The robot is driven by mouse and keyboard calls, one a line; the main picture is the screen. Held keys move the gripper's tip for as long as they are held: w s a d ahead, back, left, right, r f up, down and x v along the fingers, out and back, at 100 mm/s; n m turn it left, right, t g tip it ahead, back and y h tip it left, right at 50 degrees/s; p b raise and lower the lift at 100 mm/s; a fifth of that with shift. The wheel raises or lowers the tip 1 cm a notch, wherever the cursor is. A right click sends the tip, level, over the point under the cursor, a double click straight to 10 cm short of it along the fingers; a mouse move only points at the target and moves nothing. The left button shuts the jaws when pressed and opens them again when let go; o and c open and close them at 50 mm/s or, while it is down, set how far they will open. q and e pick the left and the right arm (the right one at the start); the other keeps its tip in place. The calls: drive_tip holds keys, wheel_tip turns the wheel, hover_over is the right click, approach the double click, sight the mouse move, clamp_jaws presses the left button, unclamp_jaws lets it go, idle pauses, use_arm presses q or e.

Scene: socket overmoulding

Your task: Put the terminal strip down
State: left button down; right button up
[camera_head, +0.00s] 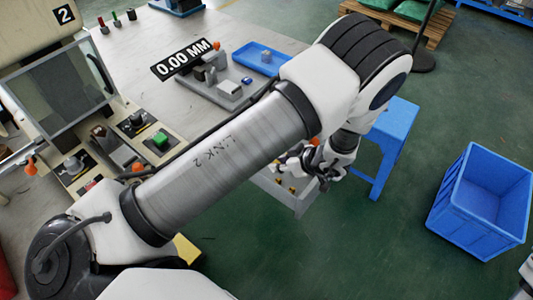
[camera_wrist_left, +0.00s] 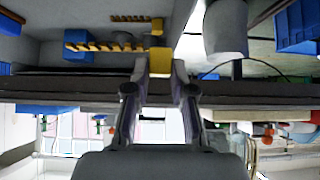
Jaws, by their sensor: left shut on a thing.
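My left gripper (camera_head: 312,165) is low beyond my left arm, over or beside a light grey tray (camera_head: 300,205) holding small gold pieces. In the left wrist view its two fingers (camera_wrist_left: 159,88) are closed on a small yellow piece (camera_wrist_left: 160,61), which I take to be the terminal strip seen end-on. More yellow toothed strips (camera_wrist_left: 95,47) lie on a grey surface beyond the fingers. I cannot tell whether the held strip touches the tray. My right gripper is out of view.
A blue stool (camera_head: 390,140) stands just right of the gripper, and a blue crate (camera_head: 480,205) is on the green floor further right. The grey workbench (camera_head: 200,30) with a fixture, a blue tray (camera_head: 258,58) and a press machine (camera_head: 60,90) lies behind and left.

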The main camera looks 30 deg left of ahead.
use_arm(q)
drive_tip(key=shift+a+f+b, duration=0.25)
drive_tip(key=shift+f+b, duration=0.4)
drive_tip(key=shift+b, duration=0.25)
drive_tip(key=w+a+f, duration=0.3)
drive_tip(key=w+a, duration=0.1)
drive_tip(key=a, duration=0.3)
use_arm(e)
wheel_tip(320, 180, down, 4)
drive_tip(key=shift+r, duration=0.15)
use_arm(q)
drive_tip(key=shift+f, duration=0.2)
drive_tip(key=shift+f, duration=0.45)
drive_tip(key=c, duration=1)
unclamp_jaws()
drive_tip(key=shift+r, duration=0.15)
